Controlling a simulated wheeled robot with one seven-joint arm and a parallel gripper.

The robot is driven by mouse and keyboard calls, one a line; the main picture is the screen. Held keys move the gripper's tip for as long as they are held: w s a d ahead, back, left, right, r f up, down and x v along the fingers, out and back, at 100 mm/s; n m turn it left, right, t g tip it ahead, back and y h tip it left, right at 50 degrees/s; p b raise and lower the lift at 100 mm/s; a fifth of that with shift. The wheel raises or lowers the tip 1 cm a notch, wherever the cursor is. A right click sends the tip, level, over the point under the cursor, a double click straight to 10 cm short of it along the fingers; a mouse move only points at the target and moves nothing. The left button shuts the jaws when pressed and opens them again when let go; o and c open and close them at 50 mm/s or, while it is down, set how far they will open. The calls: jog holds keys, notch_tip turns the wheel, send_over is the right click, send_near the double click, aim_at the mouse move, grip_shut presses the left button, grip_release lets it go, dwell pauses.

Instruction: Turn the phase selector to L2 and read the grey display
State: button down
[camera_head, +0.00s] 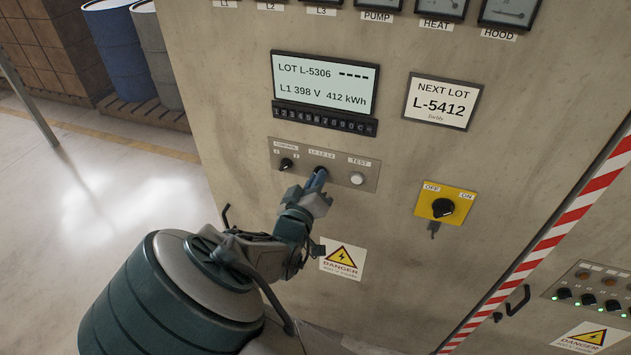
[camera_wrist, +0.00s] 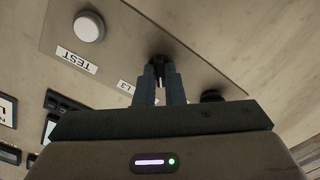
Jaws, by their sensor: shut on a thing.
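The grey display (camera_head: 325,82) on the cabinet front reads "LOT L-5306", four dashes, "L1 398 V" and "412 kWh". Below it is a small control plate (camera_head: 372,183). The phase selector (camera_wrist: 159,60), a black knob labelled "L1 L2 L3", sits in the plate's middle. My gripper (camera_head: 319,177) is at this knob, its fingers mostly covering it. In the wrist view my gripper (camera_wrist: 158,80) has its two fingers shut on the knob. The knob's pointer is hidden, so I cannot tell its setting there.
A control knob (camera_head: 286,164) is left of my gripper and a white TEST button (camera_head: 357,179) right. A yellow OFF/ON switch (camera_head: 444,205) is further right. A keypad strip (camera_head: 324,119) runs under the display. A "NEXT LOT L-5412" card (camera_head: 441,101) hangs beside it.

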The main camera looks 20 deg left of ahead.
jog(key=shift+f+m+b, duration=0.1)
jog(key=shift+m+b, duration=2.3)
jog(key=shift+m, duration=1.5)
jog(key=c, duration=1.5)
grip_release()
jog(key=s, duration=0.4)
jog(key=s+b, duration=0.1)
jog(key=s, duration=0.4)
jog(key=s+a+b, duration=0.1)
jog(key=s, duration=0.4)
jog(key=shift+w, duration=0.15)
